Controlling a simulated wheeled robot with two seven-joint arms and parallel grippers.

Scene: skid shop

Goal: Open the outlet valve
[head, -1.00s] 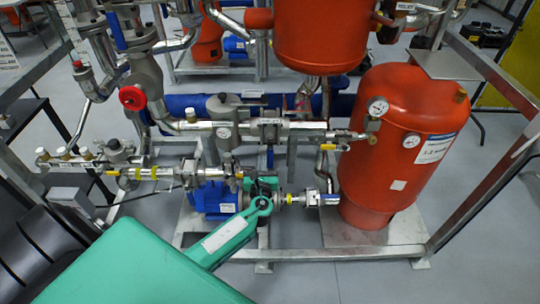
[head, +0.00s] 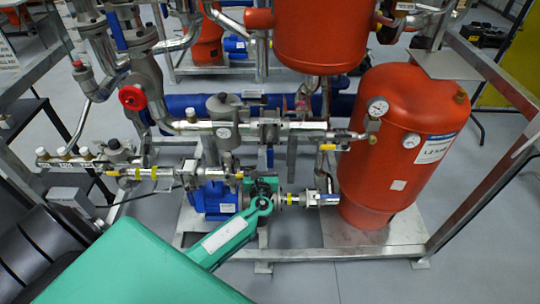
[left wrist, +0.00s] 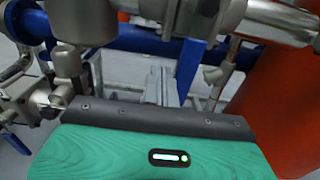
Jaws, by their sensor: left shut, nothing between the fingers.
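The outlet valve appears to be the one with a blue lever (head: 270,157) on the silver horizontal pipe in the middle of the skid. The lever hangs straight down, crosswise to the pipe. In the left wrist view the blue lever (left wrist: 190,66) shows large, just ahead and a little right of centre. My left gripper (head: 264,186) is low in front of the pipe, below the lever, at the end of my green arm. In the left wrist view its grey fingers (left wrist: 160,85) look shut and empty, left of the lever; contact cannot be told. My right gripper is out of view.
A red tank (head: 400,140) stands close on the right. A blue pump motor (head: 213,198) sits low on the left, and a thick blue pipe (head: 190,107) runs behind. A red handwheel (head: 132,97) is at upper left. Steel frame rails surround the skid; floor in front is clear.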

